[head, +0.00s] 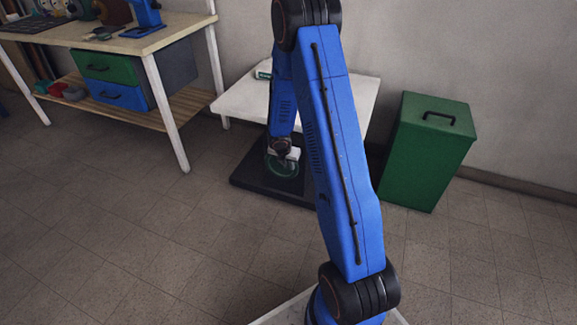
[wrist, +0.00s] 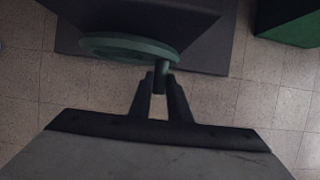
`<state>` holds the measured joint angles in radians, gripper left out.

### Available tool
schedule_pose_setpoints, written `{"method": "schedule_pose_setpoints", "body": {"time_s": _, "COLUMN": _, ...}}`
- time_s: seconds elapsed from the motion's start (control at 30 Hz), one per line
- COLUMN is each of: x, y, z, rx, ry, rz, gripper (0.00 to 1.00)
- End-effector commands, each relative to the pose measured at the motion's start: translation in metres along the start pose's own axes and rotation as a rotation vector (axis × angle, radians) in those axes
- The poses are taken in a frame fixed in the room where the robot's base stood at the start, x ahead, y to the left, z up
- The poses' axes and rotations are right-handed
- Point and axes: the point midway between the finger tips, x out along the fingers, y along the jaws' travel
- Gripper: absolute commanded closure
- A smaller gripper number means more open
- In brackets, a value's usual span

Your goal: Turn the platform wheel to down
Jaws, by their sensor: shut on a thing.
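The green platform wheel (head: 270,168) stands low at the front of the white-topped platform (head: 347,105), above its dark base (head: 243,172). In the wrist view the wheel (wrist: 112,48) shows as a tilted green disc with a short handle (wrist: 161,68) standing out at its right side. My gripper (wrist: 160,80) is shut on this handle, one finger on each side. In the head view my gripper (head: 284,155) is at the wheel, small and partly hidden. My blue arm covers part of the platform and its base.
A green bin (head: 425,155) with a black handle stands right of the platform. A wooden workbench (head: 120,42) with green and blue drawers is at the left. A small green-and-white item (head: 264,72) lies on the platform top. The tiled floor in front is clear.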

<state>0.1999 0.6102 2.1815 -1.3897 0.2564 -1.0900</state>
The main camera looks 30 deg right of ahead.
Motion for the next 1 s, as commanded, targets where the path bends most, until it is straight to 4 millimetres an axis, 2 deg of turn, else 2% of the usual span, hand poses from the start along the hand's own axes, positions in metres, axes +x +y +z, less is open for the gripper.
{"method": "schedule_pose_setpoints", "body": {"time_s": 0.07, "x": -0.001, "y": -0.003, "z": 0.001, "rx": -0.003, "ry": -0.001, "rz": -0.024, "gripper": 1.0}}
{"method": "schedule_pose_setpoints", "body": {"time_s": 0.63, "x": -0.011, "y": 0.013, "z": 0.005, "rx": -0.073, "ry": -0.001, "rz": -0.186, "gripper": 1.0}}
{"method": "schedule_pose_setpoints", "body": {"time_s": 1.0, "x": -0.018, "y": 0.04, "z": 0.008, "rx": -0.183, "ry": -0.002, "rz": -0.446, "gripper": 1.0}}
